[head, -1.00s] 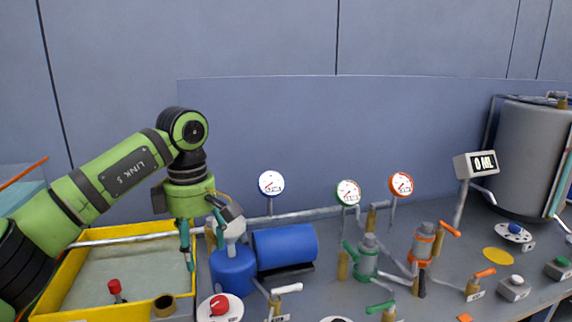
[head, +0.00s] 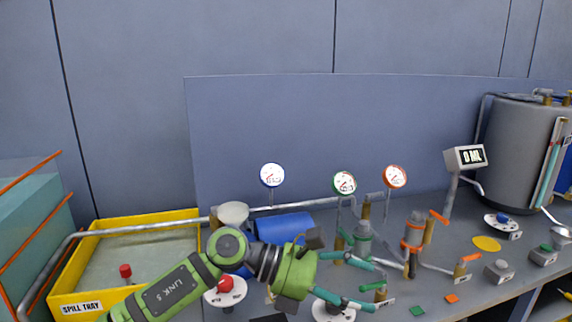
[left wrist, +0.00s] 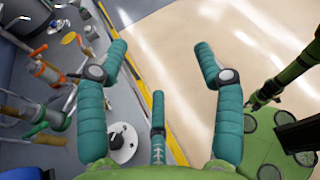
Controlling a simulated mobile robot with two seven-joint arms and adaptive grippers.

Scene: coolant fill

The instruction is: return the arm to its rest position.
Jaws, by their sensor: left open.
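My left gripper (head: 371,284) is in the lower middle of the head view, its teal fingers spread and pointing right. It is empty. The green arm crosses in from the lower left and hides part of the blue tank (head: 284,226). In the left wrist view the open fingers of my left gripper (left wrist: 160,62) show with nothing between them; bare floor (left wrist: 175,30) and the bench edge lie beyond. My right gripper is not in view.
A yellow spill tray (head: 188,217) stands at left. Green (head: 362,240) and orange (head: 413,232) valve fittings rise close behind and right of the fingers. Gauges, a display (head: 465,158) and a grey tank (head: 520,150) stand farther back. Open floor lies before the bench.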

